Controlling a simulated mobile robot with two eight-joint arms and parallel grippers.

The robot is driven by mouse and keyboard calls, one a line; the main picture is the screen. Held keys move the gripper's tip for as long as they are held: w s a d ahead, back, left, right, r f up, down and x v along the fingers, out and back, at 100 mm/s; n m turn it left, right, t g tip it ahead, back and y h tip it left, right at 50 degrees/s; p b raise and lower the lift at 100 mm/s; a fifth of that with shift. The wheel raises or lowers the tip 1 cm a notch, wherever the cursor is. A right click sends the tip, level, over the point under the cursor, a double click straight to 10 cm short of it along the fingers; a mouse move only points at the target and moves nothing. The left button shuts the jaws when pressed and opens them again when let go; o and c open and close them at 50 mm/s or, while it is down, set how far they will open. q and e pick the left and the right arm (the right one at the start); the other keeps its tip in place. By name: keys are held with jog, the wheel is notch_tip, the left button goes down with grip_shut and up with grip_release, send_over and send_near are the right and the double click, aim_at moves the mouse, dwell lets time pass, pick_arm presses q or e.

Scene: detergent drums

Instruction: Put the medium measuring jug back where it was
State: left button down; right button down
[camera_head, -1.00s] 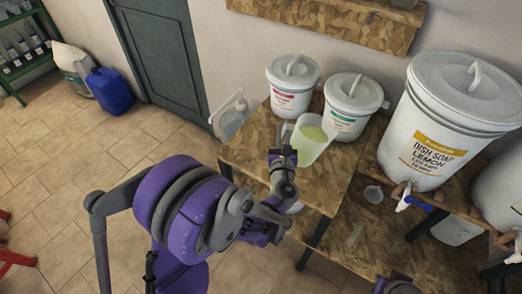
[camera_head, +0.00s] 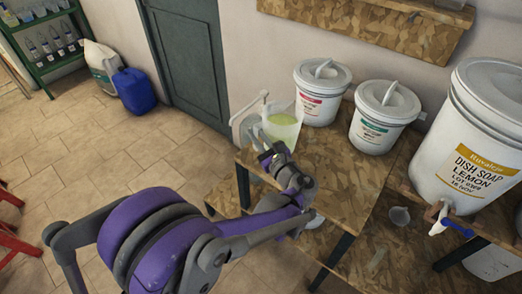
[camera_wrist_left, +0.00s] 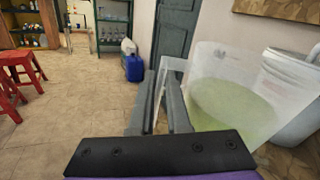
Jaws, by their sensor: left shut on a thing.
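The measuring jug (camera_head: 284,130) is translucent and holds yellow-green liquid. It is at the left end of the wooden table (camera_head: 335,185), left of the red-labelled tub. My left gripper (camera_head: 270,157) is shut on its handle side. In the left wrist view the jug (camera_wrist_left: 225,100) fills the right side, beside the fingers (camera_wrist_left: 163,90), and the liquid surface looks slanted. I cannot tell whether the jug's base touches the table. My right gripper is not in view.
A white tub with a red label (camera_head: 318,97) and one with a green label (camera_head: 378,125) stand on the table. Bare tabletop lies right of my gripper.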

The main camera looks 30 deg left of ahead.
aim_at(256, 150)
pick_arm(q)
jog(key=shift+f+b, duration=0.4)
jog(key=shift+f, duration=2.2)
jog(key=c, duration=0.9)
grip_release()
